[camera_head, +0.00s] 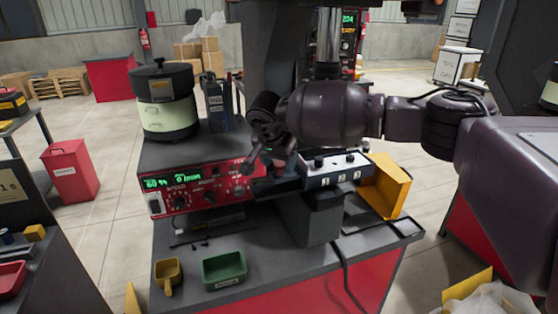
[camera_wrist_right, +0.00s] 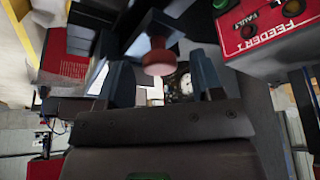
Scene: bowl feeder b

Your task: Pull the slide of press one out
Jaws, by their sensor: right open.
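My right gripper (camera_head: 262,150) is in front of the dark press (camera_head: 262,45), at the middle of the bench. Its two fingers stand apart in the right wrist view (camera_wrist_right: 162,78). A red round knob (camera_wrist_right: 159,60) on a dark stem shows between and just beyond the fingertips there; I cannot tell whether they touch it. I cannot make out the slide of press one for certain; my right gripper and arm hide much of the press front in the head view. My left gripper is not in view.
A red control box (camera_head: 205,198) with green digits stands left of the gripper, below a bowl feeder (camera_head: 168,118). A white button box (camera_head: 335,172) and a yellow bin (camera_head: 392,190) are at right. A green tray (camera_head: 224,282) and yellow scoop (camera_head: 168,270) lie in front.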

